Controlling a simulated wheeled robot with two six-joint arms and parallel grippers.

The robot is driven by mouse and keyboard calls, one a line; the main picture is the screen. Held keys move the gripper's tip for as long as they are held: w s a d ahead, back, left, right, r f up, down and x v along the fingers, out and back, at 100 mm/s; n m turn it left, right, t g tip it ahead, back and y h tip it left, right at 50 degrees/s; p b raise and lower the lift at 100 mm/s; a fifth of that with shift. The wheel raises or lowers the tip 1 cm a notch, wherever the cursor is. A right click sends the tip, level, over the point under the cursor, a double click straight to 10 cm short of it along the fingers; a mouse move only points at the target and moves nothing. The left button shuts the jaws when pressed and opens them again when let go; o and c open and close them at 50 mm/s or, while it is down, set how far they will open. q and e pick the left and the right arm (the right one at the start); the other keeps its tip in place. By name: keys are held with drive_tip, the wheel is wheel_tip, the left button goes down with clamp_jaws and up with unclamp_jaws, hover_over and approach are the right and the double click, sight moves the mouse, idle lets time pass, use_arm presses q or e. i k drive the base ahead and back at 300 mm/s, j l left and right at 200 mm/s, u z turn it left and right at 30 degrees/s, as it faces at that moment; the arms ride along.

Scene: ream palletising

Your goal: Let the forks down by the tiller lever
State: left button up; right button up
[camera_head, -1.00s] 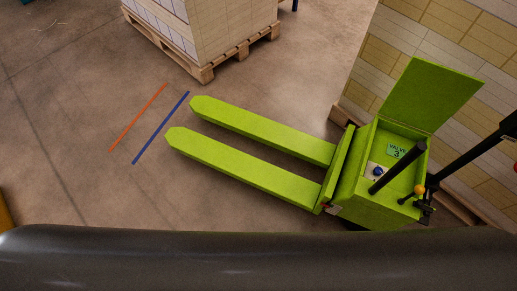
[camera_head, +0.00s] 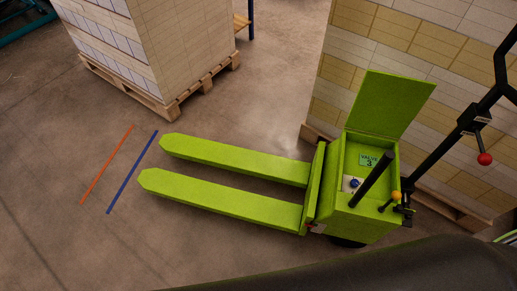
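A bright green pallet truck stands on the floor, its two forks (camera_head: 235,158) pointing left. How high the forks sit above the floor is hard to tell. Its black tiller (camera_head: 455,140) rises to the right and its top leaves the picture. A small tiller lever with a red ball (camera_head: 484,158) sticks out below the tiller's head. The green housing (camera_head: 370,217) has its lid (camera_head: 390,105) raised, showing a "VALVE 3" label (camera_head: 369,160), a blue knob (camera_head: 354,183) and a black cylinder (camera_head: 372,179). An orange ball (camera_head: 396,195) sits at the tiller's foot. Neither gripper is in view.
A loaded pallet (camera_head: 160,102) stands behind the forks. A tall stack of white and tan packs (camera_head: 350,45) stands on a pallet right behind the truck. Red (camera_head: 106,163) and blue (camera_head: 132,172) floor lines lie beyond the fork tips. The floor at left is clear.

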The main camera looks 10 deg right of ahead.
sight(484, 159)
drive_tip(key=z, duration=2.1)
